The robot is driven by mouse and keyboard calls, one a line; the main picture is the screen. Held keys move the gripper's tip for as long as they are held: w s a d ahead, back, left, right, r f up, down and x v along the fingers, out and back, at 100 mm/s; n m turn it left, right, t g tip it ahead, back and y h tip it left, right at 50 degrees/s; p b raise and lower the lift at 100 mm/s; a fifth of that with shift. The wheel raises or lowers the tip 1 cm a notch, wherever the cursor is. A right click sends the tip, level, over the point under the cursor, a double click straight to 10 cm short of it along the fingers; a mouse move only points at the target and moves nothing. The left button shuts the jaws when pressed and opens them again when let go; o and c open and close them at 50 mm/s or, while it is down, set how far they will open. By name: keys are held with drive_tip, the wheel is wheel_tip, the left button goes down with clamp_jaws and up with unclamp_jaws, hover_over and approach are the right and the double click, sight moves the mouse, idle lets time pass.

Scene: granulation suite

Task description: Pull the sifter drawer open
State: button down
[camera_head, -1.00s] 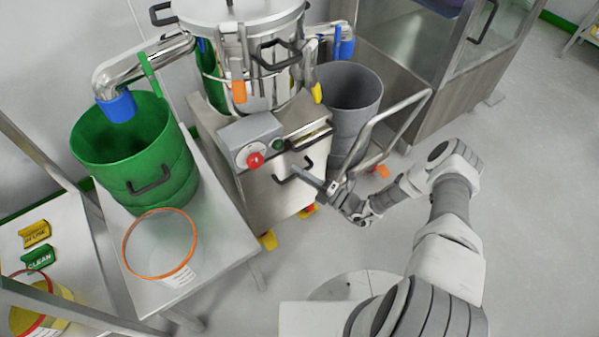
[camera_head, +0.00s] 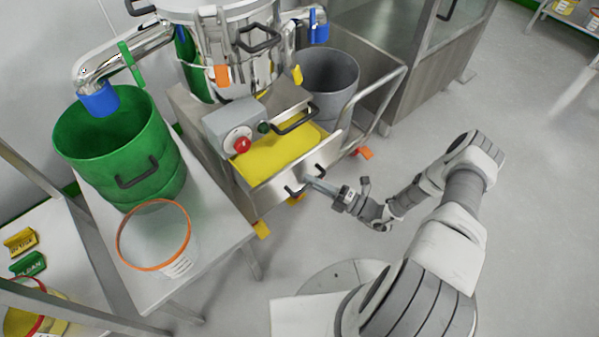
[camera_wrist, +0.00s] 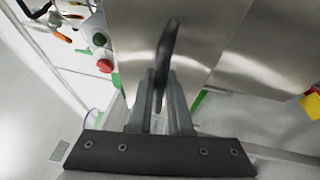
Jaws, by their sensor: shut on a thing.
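The sifter drawer (camera_head: 322,160) is a steel-fronted drawer in the sifter base, standing partly out toward me. Yellow material (camera_head: 270,155) shows inside it. My gripper (camera_head: 308,182) is at the dark bar handle on the drawer front. In the wrist view the black handle (camera_wrist: 167,45) runs between the two fingers, and my gripper (camera_wrist: 160,95) is shut on it. The steel drawer front (camera_wrist: 205,30) fills the area behind the handle. The fingers hide part of the handle in the head view.
A control box with a red button (camera_head: 242,145) sits beside the drawer. A green drum (camera_head: 120,150) and a clear orange-rimmed container (camera_head: 155,240) stand on the table at left. A grey drum (camera_head: 328,80) stands behind. The floor at right is clear.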

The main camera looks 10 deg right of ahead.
drive_tip(key=s+d, duration=0.9)
drive_tip(key=s, duration=0.4)
drive_tip(key=shift+s+b, duration=0.3)
drive_tip(key=shift+b, duration=0.15)
drive_tip(key=shift+d, duration=0.1)
drive_tip(key=c, duration=0.8)
unclamp_jaws()
drive_tip(key=shift+c, duration=0.2)
drive_tip(key=shift+d, duration=0.1)
drive_tip(key=v, duration=1.7)
drive_tip(key=shift+s, duration=0.1)
